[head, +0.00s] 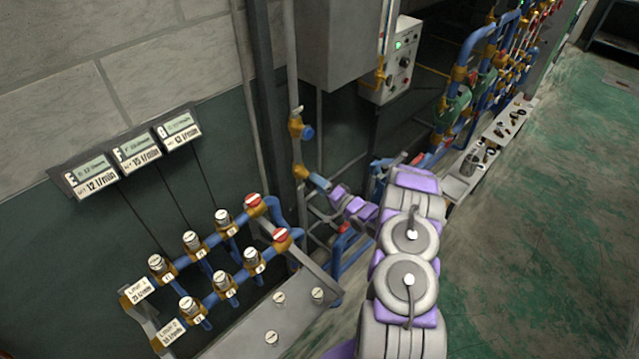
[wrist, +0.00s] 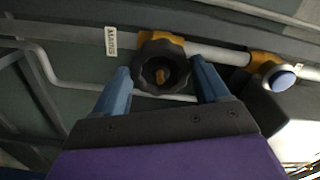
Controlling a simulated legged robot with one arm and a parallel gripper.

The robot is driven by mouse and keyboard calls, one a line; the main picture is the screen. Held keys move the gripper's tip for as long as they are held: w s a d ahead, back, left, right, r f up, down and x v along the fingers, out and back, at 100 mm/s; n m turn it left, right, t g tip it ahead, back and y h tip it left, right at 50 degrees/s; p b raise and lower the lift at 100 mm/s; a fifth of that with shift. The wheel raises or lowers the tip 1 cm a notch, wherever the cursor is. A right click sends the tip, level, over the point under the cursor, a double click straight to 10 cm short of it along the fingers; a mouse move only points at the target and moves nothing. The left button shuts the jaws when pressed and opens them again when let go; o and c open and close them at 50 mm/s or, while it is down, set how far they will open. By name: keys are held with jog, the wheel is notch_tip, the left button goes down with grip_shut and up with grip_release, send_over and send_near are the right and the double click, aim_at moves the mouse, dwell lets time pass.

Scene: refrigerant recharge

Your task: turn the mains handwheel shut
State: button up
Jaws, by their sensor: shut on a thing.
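The mains handwheel (wrist: 148,52) is a dark, lobed wheel with a brass-coloured hub, on a pale pipe in the wrist view. A small label reading MAINS (wrist: 110,41) is just left of it. My gripper (wrist: 161,72) is shut on the handwheel, with one blue finger on its left side and one on its right. In the head view my gripper (head: 319,181) reaches the pipework left of my arm, by a brass fitting. The handwheel itself cannot be made out there.
A blue-capped valve (wrist: 283,80) sits on the same pipe to the right. Two blue manifolds with several knobs (head: 190,240) stand at lower left, below three flow displays (head: 137,148). A grey control box (head: 397,62) hangs behind. Green floor (head: 540,200) is open at right.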

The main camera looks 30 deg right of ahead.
jog(key=shift+d, duration=0.1)
jog(key=m+p, duration=0.1)
jog(key=m, duration=0.3)
jog(key=shift+r+m, duration=0.1)
jog(key=shift+m, duration=0.3)
jog(key=o, duration=1)
jog(key=shift+o, duration=0.2)
jog(key=p+v, duration=0.1)
jog(key=v, duration=0.6)
